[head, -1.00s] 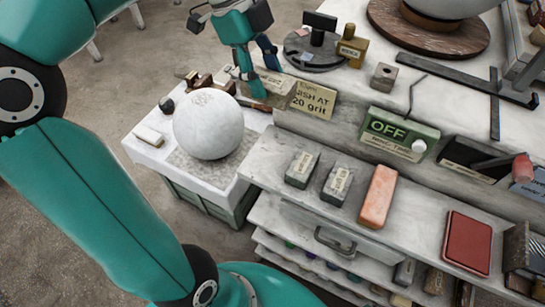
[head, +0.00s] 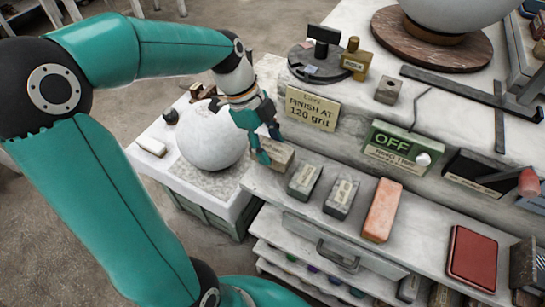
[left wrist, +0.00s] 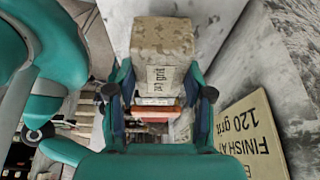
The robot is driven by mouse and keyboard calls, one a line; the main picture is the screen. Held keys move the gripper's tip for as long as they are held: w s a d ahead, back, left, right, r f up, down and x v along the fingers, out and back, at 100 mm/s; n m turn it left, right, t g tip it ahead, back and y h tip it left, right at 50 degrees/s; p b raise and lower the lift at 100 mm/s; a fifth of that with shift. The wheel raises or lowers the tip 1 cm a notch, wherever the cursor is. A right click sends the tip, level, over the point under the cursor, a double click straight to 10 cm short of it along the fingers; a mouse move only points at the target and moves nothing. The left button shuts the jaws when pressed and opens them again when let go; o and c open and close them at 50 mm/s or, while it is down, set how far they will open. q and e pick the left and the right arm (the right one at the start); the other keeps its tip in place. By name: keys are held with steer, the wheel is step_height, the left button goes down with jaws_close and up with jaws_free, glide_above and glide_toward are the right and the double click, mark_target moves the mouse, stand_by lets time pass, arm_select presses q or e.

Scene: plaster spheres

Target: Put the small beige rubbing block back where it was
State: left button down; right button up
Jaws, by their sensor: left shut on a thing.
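The small beige rubbing block (head: 279,156) is held by my left gripper (head: 267,146) at the left end of the row of blocks on the front ledge (head: 330,228). Its lower part is partly hidden, so I cannot tell whether it touches the ledge. In the left wrist view, the speckled beige block (left wrist: 162,40) with a grit label sits between the two fingers of my left gripper (left wrist: 160,92). Two grey blocks (head: 304,181) (head: 341,197) and an orange block (head: 382,209) lie to its right. My right gripper is not in view.
A white plaster sphere (head: 210,136) rests on the side table, close left of my gripper. A "FINISH AT 120 grit" sign (head: 309,108) stands just behind. A green OFF box (head: 401,146) and a red pad (head: 472,250) are further right.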

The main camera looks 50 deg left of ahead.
arm_select(q)
steer(key=shift+f, duration=2)
steer(key=shift+c, duration=2.2)
jaws_free()
steer(key=shift+r, duration=0.1)
steer(key=v, duration=1.2)
steer(key=shift+b, duration=0.4)
steer(key=shift+s, duration=0.1)
